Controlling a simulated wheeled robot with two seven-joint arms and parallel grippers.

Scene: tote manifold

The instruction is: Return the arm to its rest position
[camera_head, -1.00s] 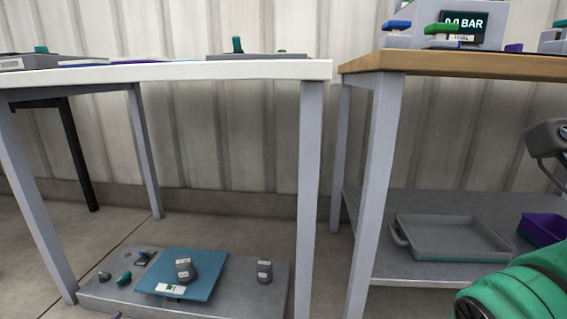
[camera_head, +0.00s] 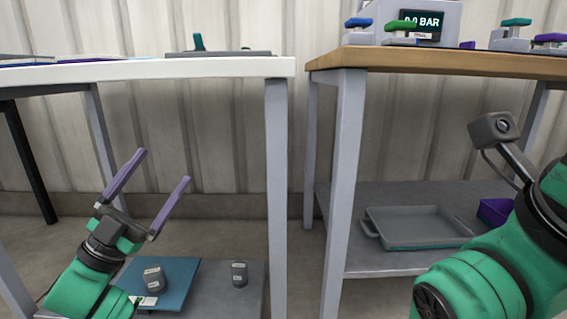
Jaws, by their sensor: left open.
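My left gripper (camera_head: 162,168) is at the lower left, in front of the white table. Its two purple fingers are spread apart and point up to the right, with nothing between them. My left arm (camera_head: 84,290) comes in from the bottom left corner and hides part of the low shelf. My right arm (camera_head: 480,285) fills the lower right with green and black links. Its gripper is not in the picture.
A white table (camera_head: 150,70) stands at left, a wooden-topped table (camera_head: 440,60) at right. A grey tray (camera_head: 415,228) and a purple bin (camera_head: 495,211) sit on the right lower shelf. A blue board (camera_head: 180,280) and grey weights (camera_head: 239,274) lie on the left low shelf.

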